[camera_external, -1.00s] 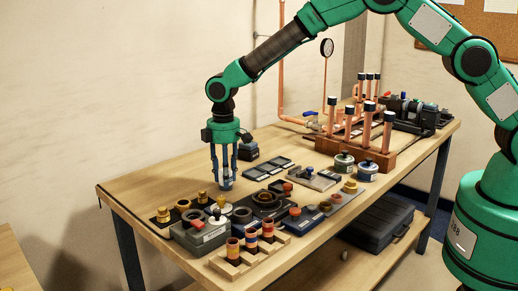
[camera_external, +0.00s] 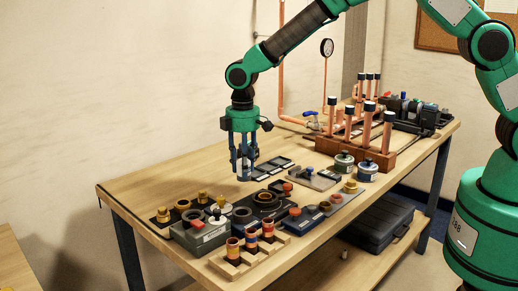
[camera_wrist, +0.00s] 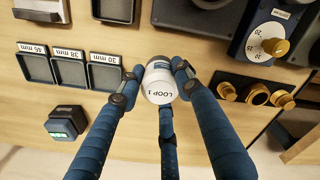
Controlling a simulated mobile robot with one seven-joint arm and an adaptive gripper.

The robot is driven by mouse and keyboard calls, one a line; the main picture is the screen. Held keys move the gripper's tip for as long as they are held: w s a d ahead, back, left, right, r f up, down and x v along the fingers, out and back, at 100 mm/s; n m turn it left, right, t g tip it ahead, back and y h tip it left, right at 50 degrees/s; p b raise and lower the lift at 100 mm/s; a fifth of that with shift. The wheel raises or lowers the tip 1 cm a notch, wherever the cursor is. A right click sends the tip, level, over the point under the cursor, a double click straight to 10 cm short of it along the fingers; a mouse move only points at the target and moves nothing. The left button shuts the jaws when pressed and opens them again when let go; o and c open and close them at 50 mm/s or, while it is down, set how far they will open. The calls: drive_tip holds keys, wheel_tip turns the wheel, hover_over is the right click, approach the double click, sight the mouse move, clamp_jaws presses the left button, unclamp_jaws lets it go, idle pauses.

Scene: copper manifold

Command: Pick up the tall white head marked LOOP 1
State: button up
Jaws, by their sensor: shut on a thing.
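The white head (camera_wrist: 160,86) marked LOOP 1 shows in the middle of the wrist view, its lettered round end facing the camera. My gripper (camera_wrist: 158,82) has its blue fingers closed around it, with fingertips against its sides. In the external view my gripper (camera_external: 244,168) points down over the bench, left of the middle. The head is mostly hidden between the fingers there. I cannot tell exactly how far its lower end is from the bench.
Three dark trays labelled by size, including one marked 38 mm (camera_wrist: 71,72), lie left in the wrist view. A small dark block (camera_wrist: 67,123) sits below them. A dial box (camera_wrist: 267,45) and brass fittings (camera_wrist: 257,95) lie right. Copper pipes (camera_external: 388,130) stand upright at the bench's right.

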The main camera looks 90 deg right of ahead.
drive_tip(key=s+a, duration=0.1)
drive_tip(key=s, duration=0.5)
drive_tip(key=s+a+r, duration=0.1)
drive_tip(key=s, duration=0.2)
drive_tip(key=shift+s+a+p, duration=0.3)
drive_tip(key=shift+a, duration=0.05)
drive_tip(key=shift+d, duration=0.1)
